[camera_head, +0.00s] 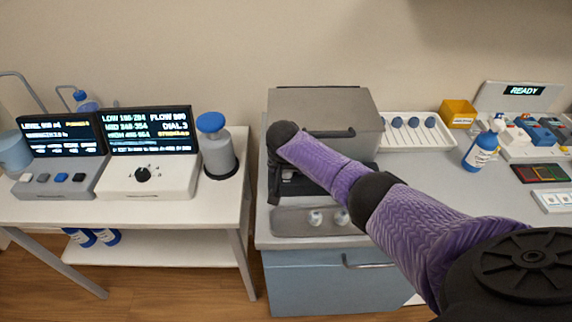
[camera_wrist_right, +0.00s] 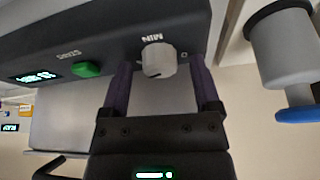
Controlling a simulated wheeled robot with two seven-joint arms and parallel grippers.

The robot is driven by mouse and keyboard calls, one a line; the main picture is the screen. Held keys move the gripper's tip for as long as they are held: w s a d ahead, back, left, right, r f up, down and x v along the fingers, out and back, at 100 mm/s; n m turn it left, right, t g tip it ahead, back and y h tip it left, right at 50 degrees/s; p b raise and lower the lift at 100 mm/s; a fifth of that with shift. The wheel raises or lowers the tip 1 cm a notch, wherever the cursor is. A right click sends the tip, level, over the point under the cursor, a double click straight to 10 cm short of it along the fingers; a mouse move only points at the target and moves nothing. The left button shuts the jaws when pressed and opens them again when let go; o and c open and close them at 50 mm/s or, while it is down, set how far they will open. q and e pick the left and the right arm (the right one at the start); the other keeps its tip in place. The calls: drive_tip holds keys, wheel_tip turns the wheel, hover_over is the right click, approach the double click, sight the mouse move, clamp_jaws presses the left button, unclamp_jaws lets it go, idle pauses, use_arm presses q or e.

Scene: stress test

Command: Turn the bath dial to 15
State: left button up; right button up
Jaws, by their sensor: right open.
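The bath is a grey lidded box (camera_head: 325,108) on the right-hand bench in the head view, with a dark front mostly behind my right arm. In the right wrist view its dark panel (camera_wrist_right: 110,45) carries a light grey dial (camera_wrist_right: 158,60) marked MIN, a green button (camera_wrist_right: 88,68) and a small lit display (camera_wrist_right: 36,77) too blurred to read. My right gripper (camera_wrist_right: 163,72) is open, with one purple finger on each side of the dial. I cannot tell whether the fingers touch it. The head view hides the dial and fingertips. My left gripper is not in view.
A grey tray (camera_head: 290,229) with two small white-topped items lies in front of the bath. Left, across a gap, a white console (camera_head: 170,186) with a black knob stands beside a blue-capped bottle (camera_head: 216,155). A white rack (camera_head: 440,142) and blue bottle (camera_head: 480,152) stand right.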

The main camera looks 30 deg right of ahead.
drive_tip(key=p+v, duration=0.5)
drive_tip(key=v, duration=0.4)
drive_tip(key=shift+r, duration=0.35)
drive_tip(key=shift+s+a, duration=0.1)
drive_tip(key=shift+s, duration=0.05)
